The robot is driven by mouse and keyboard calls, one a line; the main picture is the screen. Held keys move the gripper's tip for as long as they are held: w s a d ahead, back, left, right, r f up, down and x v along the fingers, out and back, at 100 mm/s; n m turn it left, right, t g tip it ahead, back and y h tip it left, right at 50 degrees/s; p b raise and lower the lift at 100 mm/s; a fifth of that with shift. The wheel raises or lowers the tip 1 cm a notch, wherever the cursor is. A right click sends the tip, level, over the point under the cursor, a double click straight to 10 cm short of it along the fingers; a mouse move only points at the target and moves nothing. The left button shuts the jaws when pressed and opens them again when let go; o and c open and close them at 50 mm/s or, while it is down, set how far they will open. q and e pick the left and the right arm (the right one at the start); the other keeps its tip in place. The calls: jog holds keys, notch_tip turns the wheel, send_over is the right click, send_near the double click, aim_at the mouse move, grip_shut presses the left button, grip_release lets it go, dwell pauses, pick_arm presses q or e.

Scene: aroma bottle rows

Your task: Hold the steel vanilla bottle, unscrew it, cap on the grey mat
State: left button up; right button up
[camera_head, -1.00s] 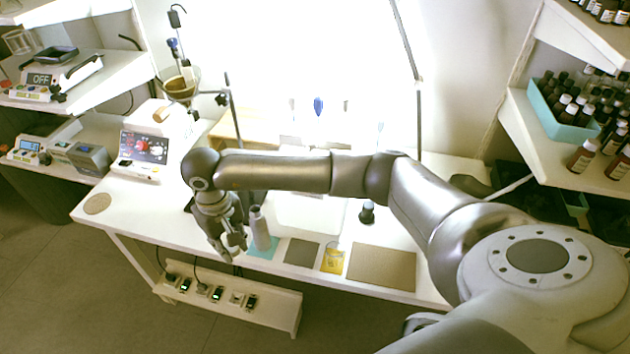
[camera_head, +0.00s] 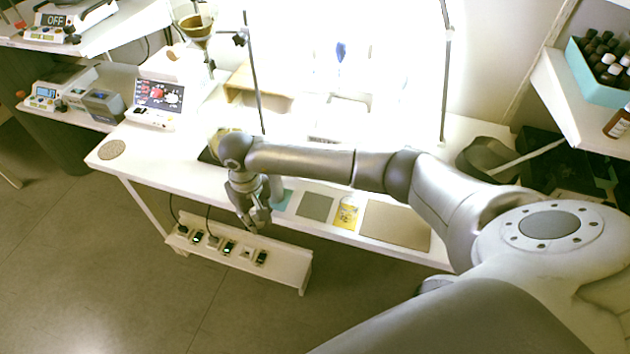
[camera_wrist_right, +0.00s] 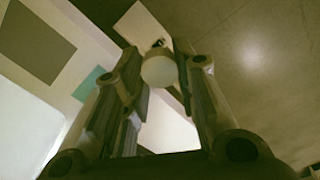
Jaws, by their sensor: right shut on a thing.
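My right gripper (camera_head: 258,220) points down just off the front edge of the table. In the right wrist view (camera_wrist_right: 158,85) its fingers are shut on a pale round cap (camera_wrist_right: 158,70); no bottle shows under it. A grey steel bottle (camera_head: 276,187) stands at the teal mat (camera_head: 284,201), partly hidden by my right arm. The teal mat also shows in the wrist view (camera_wrist_right: 89,83). The grey mat (camera_head: 316,207) lies bare to its right and shows in the wrist view (camera_wrist_right: 35,40). My left gripper is out of view.
A yellow card (camera_head: 347,214) and a large tan mat (camera_head: 396,226) lie farther right on the white table. A low shelf with sockets (camera_head: 240,256) is below the front edge. A clamp stand (camera_head: 253,80) rises behind my arm.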

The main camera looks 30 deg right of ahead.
jog(key=shift+f, duration=0.35)
jog(key=o, duration=0.8)
